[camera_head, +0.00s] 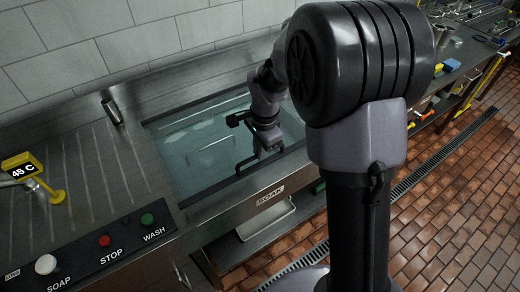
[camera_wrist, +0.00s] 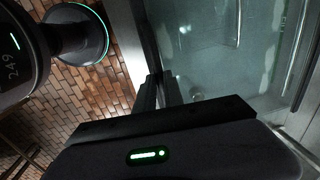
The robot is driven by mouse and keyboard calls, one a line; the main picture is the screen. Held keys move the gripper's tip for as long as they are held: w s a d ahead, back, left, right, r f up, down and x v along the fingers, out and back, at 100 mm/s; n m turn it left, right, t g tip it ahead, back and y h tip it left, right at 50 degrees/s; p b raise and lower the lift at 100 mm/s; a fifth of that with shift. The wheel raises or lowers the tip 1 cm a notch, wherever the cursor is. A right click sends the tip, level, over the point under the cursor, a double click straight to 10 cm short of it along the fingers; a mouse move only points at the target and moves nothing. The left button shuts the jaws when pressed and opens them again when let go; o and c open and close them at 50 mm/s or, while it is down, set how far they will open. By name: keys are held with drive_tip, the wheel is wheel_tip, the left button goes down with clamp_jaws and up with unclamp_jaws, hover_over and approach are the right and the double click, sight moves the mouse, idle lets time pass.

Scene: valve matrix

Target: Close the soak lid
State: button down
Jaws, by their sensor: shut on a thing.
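The soak basin (camera_head: 176,190) is sunk in the steel counter behind the SOAK label. A clear, glassy lid (camera_head: 200,150) appears to lie over it, with a dark handle bar (camera_head: 242,168) near its front edge. I cannot tell whether the lid sits fully down. My gripper (camera_head: 264,153) is at that bar, shut on it. In the wrist view my gripper's fingers (camera_wrist: 160,92) meet the dark bar (camera_wrist: 148,35), with the glassy pane (camera_wrist: 205,60) to the right. The fingertips' exact contact is partly hidden.
A panel with WASH (camera_head: 147,219), STOP (camera_head: 105,240) and SOAP (camera_head: 45,264) buttons is front left. A yellow 45 C display (camera_head: 22,165) stands at left. Tiled floor (camera_head: 450,220) lies open at right.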

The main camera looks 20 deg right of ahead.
sight(261, 166)
idle(0.3)
drive_tip(key=f+b, duration=0.3)
drive_tip(key=f, duration=0.1)
drive_tip(key=shift+s+d+f, duration=0.1)
drive_tip(key=shift+s, duration=0.35)
drive_tip(key=c, duration=1.5)
unclamp_jaws()
drive_tip(key=shift+o, duration=0.2)
drive_tip(key=shift+r, duration=0.35)
wheel_tip(261, 166, up, 17)
drive_tip(key=s+p, duration=0.2)
drive_tip(key=p, duration=0.4)
drive_tip(key=shift+d+f, duration=0.15)
drive_tip(key=shift+d, duration=0.2)
